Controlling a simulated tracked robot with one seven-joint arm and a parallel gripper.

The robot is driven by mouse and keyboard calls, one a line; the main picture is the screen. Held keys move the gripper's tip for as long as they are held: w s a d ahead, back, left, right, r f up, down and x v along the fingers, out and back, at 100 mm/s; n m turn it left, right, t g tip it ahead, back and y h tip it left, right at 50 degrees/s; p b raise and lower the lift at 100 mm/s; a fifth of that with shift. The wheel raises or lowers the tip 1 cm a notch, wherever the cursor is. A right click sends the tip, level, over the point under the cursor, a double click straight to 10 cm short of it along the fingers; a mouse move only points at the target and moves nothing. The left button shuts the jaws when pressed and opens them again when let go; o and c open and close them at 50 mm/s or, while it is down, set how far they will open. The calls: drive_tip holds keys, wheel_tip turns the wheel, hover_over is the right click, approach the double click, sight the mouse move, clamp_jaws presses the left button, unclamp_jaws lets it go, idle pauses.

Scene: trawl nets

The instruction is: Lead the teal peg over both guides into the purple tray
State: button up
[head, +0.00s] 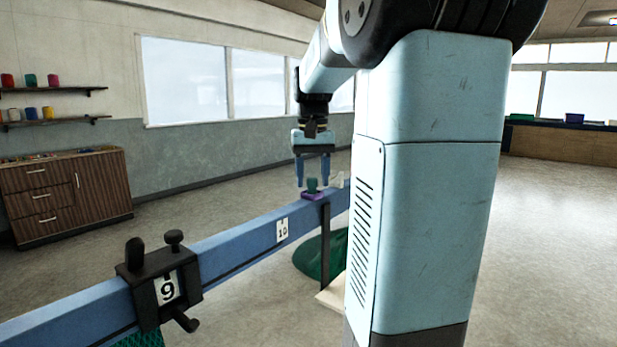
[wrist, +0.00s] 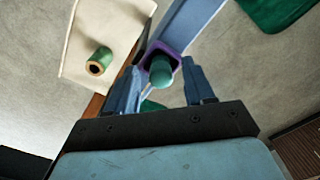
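The teal peg (head: 312,184) stands upright at the small purple tray (head: 316,196) on top of the blue beam (head: 235,235). The wrist view shows the peg's rounded top (wrist: 161,71) within the tray's purple rim (wrist: 176,56); its foot is hidden. My gripper (head: 312,186) is above the tray, pointing down, with its blue fingers spread on either side of the peg. In the wrist view my gripper (wrist: 163,84) shows a gap between each finger and the peg. I cannot clearly make out the two guides.
A black clamp marked 9 (head: 160,285) sits on the near beam, and a label marked 10 (head: 282,230) is farther along. A cream board (wrist: 85,35) carries a green spool (wrist: 99,60). A wooden cabinet (head: 65,195) stands at left.

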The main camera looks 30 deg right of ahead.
drive_tip(key=shift+r, duration=0.45)
wheel_tip(320, 180, up, 13)
drive_tip(key=shift+f, duration=0.1)
idle(0.7)
drive_tip(key=s+a+f+n+t, duration=0.1)
drive_tip(key=s+a+f+t, duration=0.1)
drive_tip(key=s+a+f, duration=0.3)
drive_tip(key=s+a+f+n+t, duration=0.1)
drive_tip(key=s+a+f+n, duration=0.1)
drive_tip(key=s+a+f, duration=0.4)
drive_tip(key=s+a+f+n+t, duration=0.2)
drive_tip(key=s+a+f, duration=0.3)
drive_tip(key=f, duration=0.5)
drive_tip(key=shift+s+a+t, duration=0.3)
drive_tip(key=shift+s+a, duration=0.05)
drive_tip(key=shift+a, duration=0.3)
drive_tip(key=shift+c, duration=0.4)
